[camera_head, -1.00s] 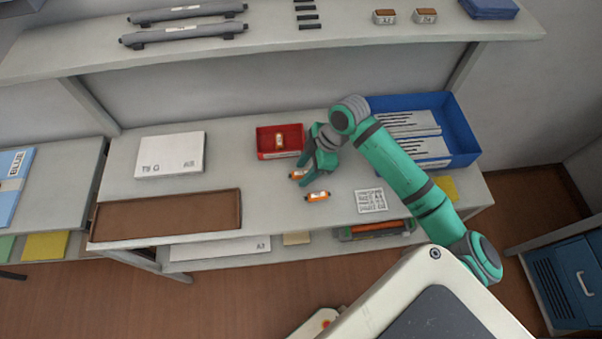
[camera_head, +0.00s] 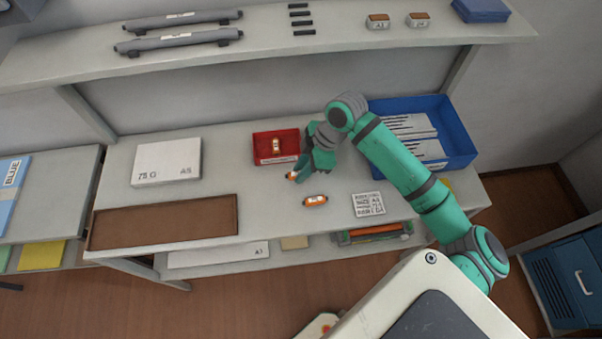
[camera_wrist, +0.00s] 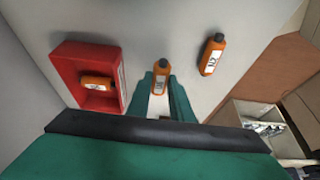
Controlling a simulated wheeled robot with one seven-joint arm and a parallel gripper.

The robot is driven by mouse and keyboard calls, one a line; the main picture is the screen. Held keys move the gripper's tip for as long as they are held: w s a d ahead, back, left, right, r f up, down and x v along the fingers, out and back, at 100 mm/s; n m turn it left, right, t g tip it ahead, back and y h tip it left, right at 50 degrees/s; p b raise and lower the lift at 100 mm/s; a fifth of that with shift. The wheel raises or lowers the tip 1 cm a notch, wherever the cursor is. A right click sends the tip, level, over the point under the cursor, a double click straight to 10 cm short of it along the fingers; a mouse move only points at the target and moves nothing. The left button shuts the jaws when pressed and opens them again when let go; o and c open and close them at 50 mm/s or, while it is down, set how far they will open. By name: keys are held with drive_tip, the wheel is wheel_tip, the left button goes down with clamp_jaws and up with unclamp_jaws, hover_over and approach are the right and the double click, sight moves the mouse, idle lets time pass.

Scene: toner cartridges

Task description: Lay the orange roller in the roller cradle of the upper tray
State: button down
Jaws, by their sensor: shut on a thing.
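My gripper (camera_head: 301,168) is shut on a small orange cylinder (camera_head: 292,175) with a dark cap and a white label. The wrist view shows this cylinder (camera_wrist: 160,82) between the two green fingers, low over the table. A similar orange cylinder (camera_head: 316,201) lies loose on the table, apart from the gripper; it also shows in the wrist view (camera_wrist: 212,54). Another lies in the red bin (camera_head: 262,151). A long orange roller (camera_head: 376,231) rests in a grey tray on the shelf under the table, away from my gripper. I cannot make out its cradle.
A blue bin (camera_head: 462,146) with packets stands behind my arm. A white box (camera_head: 166,162), a brown mat or tray (camera_head: 163,222) and a printed sheet (camera_head: 368,204) are on the table. Long grey cartridges (camera_head: 180,40) lie on the top shelf. The table between bin and brown piece is clear.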

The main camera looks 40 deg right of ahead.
drive_tip(key=s+a+r, duration=0.4)
drive_tip(key=s+r, duration=0.6)
drive_tip(key=s, duration=0.3)
drive_tip(key=shift+s+r, duration=0.15)
drive_tip(key=shift+r, duration=0.1)
